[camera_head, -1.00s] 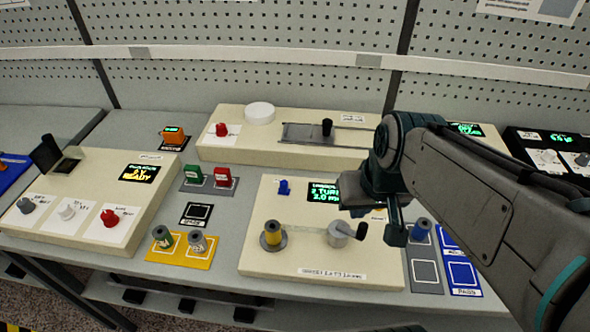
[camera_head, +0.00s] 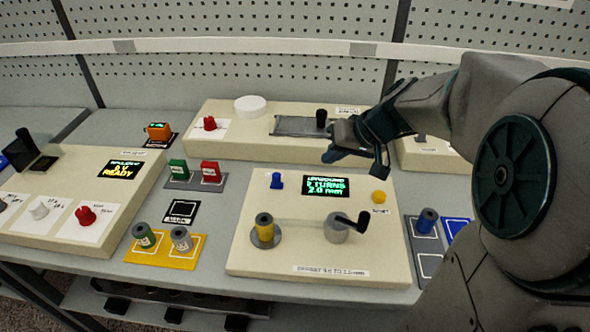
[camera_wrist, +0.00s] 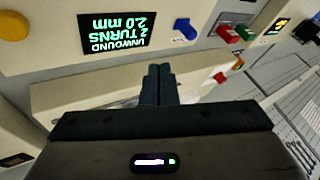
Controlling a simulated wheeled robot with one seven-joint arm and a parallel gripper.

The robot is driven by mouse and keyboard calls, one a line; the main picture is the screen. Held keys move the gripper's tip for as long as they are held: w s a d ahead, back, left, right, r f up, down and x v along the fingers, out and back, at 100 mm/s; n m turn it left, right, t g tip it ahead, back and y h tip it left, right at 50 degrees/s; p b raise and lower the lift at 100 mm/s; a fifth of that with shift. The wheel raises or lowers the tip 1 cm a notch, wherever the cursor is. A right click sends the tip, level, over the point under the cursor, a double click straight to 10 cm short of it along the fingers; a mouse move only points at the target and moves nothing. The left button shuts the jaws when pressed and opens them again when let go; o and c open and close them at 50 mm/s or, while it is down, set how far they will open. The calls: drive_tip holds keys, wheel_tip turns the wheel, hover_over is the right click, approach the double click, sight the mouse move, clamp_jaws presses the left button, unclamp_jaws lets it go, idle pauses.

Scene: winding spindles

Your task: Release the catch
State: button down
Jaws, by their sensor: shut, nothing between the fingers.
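The winder (camera_head: 300,256) is a cream box with a green-lit display (camera_head: 325,187) reading "2 TURNS 2.0 mm". A small blue peg (camera_head: 276,180), possibly the catch, stands upright left of the display; it also shows in the wrist view (camera_wrist: 184,29). A yellow-and-grey spool (camera_head: 264,228) sits at the front left of the winder. A crank (camera_head: 337,230) with a black handle stands to its right. My gripper (camera_head: 353,160) is shut and empty, above the winder's back edge, right of the blue peg and apart from it. Its closed fingers (camera_wrist: 158,78) show in the wrist view.
A yellow button (camera_head: 379,196) is on the winder's right. Behind is another cream box with a black post (camera_head: 321,118). Green and red blocks (camera_head: 210,172) stand to the left. A yellow tray (camera_head: 184,254) holds two spools. A blue spool (camera_head: 427,220) stands right.

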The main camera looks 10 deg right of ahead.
sight(277, 180)
drive_tip(key=x, duration=1)
drive_tip(key=a+p, duration=0.1)
drive_tip(key=a, duration=0.1)
drive_tip(key=shift+a+r, duration=0.1)
drive_tip(key=shift+a, duration=0.9)
drive_tip(key=shift+w, duration=0.1)
